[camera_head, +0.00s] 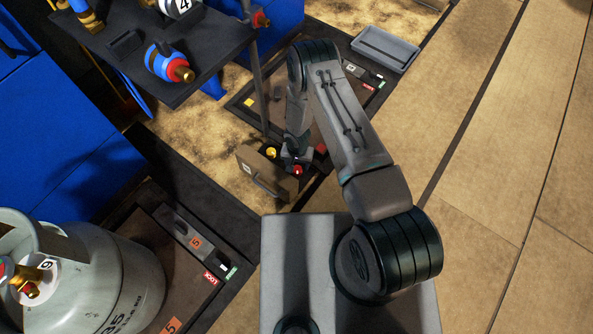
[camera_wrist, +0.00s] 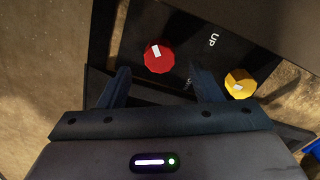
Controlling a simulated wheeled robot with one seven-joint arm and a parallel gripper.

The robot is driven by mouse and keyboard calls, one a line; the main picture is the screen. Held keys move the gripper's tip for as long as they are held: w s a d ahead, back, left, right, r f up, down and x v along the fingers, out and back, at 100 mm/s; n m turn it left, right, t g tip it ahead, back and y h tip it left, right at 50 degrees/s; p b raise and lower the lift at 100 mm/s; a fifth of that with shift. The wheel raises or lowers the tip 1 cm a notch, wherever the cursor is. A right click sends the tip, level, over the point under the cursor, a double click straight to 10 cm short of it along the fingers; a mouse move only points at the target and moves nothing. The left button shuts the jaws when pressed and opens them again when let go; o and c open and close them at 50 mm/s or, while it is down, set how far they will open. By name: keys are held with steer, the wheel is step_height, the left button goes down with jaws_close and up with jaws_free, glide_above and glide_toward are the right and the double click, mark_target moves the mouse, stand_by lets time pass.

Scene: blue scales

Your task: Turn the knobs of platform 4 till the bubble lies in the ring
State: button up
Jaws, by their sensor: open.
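A red knob (camera_wrist: 158,57) and a yellow knob (camera_wrist: 240,83) sit on a dark panel marked "UP" in the wrist view. In the head view the red knob (camera_head: 297,171) and yellow knob (camera_head: 270,153) show at the near corner of a dark platform (camera_head: 240,103). My gripper (camera_wrist: 160,72) is open and empty, its fingers pointing toward the red knob, which appears between and just beyond the tips. I cannot tell whether they touch it. My gripper also shows in the head view (camera_head: 296,157).
A dark shelf (camera_head: 200,50) with a blue cylinder (camera_head: 168,62) is at upper left. Floor at right is clear.

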mark_target(297, 169)
step_height(297, 169, down, 5)
steer(key=shift+f+b, duration=0.1)
steer(key=shift+b, duration=0.6)
steer(key=c, duration=1)
